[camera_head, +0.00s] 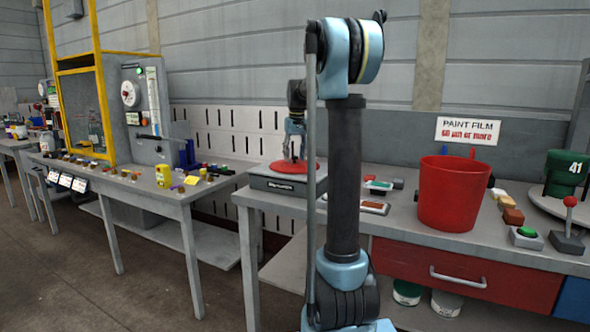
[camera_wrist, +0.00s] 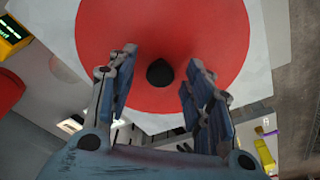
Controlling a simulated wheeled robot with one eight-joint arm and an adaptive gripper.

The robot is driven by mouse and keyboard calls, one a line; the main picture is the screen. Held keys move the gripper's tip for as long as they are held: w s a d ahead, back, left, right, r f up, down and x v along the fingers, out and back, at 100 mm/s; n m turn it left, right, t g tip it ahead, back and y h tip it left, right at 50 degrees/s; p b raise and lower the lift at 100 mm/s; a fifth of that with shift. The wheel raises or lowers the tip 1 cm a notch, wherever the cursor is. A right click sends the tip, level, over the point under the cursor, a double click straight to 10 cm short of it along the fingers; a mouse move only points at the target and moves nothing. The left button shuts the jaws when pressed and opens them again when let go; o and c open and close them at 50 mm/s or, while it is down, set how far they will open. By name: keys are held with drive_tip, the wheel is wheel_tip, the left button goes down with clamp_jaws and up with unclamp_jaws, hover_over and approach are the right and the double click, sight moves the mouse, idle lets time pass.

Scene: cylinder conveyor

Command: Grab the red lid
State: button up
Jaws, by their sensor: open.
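The red lid (camera_head: 298,166) lies flat on a scale-like device (camera_head: 284,179) at the left end of the near table. In the wrist view the lid (camera_wrist: 215,40) is a large red disc with a dark round knob (camera_wrist: 159,73) at its middle, on a pale plate (camera_wrist: 271,35). My gripper (camera_head: 294,150) points down over the lid in the head view. In the wrist view my gripper (camera_wrist: 162,55) is open, with one blue-grey finger on each side of the knob and a gap to it. Whether the fingertips touch the lid cannot be told.
A red bucket (camera_head: 453,195) stands right of my arm on the near table (camera_head: 398,223). Small trays (camera_head: 372,207) lie between the bucket and the device. A green container (camera_head: 566,172) and a red-knobbed lever (camera_head: 569,225) are farther right. Another cluttered table (camera_head: 150,187) stands left.

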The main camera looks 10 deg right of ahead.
clamp_jaws()
